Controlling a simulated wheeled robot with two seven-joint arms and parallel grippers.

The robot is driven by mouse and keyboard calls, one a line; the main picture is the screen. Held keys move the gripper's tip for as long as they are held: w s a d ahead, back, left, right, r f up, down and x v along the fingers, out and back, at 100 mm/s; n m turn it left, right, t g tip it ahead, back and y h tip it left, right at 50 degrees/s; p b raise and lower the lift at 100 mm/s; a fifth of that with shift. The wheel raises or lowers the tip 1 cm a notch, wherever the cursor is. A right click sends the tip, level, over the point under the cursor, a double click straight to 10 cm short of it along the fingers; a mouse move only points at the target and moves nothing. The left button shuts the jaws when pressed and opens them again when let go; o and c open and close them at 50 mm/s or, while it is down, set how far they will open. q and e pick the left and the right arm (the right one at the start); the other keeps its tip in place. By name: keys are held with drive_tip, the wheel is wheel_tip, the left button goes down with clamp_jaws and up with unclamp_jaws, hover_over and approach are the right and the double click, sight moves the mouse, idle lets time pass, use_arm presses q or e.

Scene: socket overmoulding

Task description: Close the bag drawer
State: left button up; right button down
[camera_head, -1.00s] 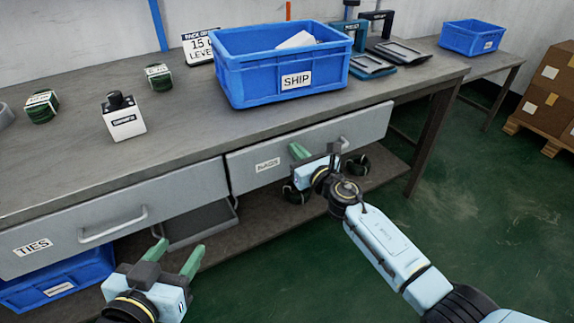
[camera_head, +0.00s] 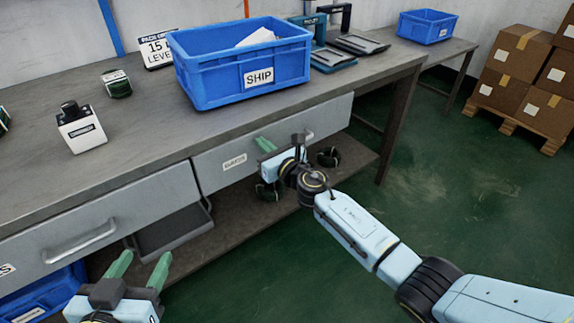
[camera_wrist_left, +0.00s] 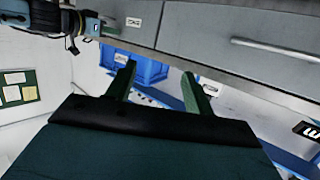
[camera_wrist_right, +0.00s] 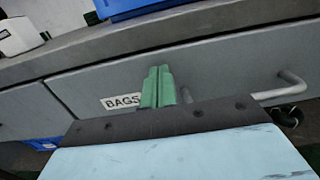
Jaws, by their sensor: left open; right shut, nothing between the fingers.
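The grey bag drawer (camera_head: 215,177), labelled BAGS, is under the table at the right. Its front looks about level with the neighbouring drawer front; I cannot tell whether a small gap is left. My right gripper (camera_head: 262,143) is shut and empty, fingertips at the drawer front between label and bar handle. In the right wrist view the shut fingers (camera_wrist_right: 158,72) overlap the drawer front (camera_wrist_right: 215,75), right of the BAGS label (camera_wrist_right: 120,102); contact is unclear. My left gripper (camera_head: 142,262) is open and empty, low in front of the left drawer (camera_head: 150,205).
A blue SHIP bin (camera_head: 215,75) and a white box-shaped device (camera_head: 82,130) stand on the table (camera_head: 130,150). A dark tray (camera_head: 172,232) and a blue bin (camera_head: 50,295) sit below the drawers. Cartons (camera_head: 512,70) stand far right. The green floor at right is clear.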

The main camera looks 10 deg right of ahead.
use_arm(q)
drive_tip(key=s+a+f+g+y+p, duration=0.2)
drive_tip(key=s+a+f+g+p, duration=0.1)
drive_tip(key=s+f+g, duration=0.5)
drive_tip(key=shift+s+a+f+y, duration=0.3)
drive_tip(key=shift+s+a+f, duration=0.3)
drive_tip(key=shift+s, duration=0.3)
use_arm(e)
drive_tip(key=v, duration=1.3)
drive_tip(key=shift+s+f, duration=0.2)
drive_tip(key=shift+s, duration=0.2)
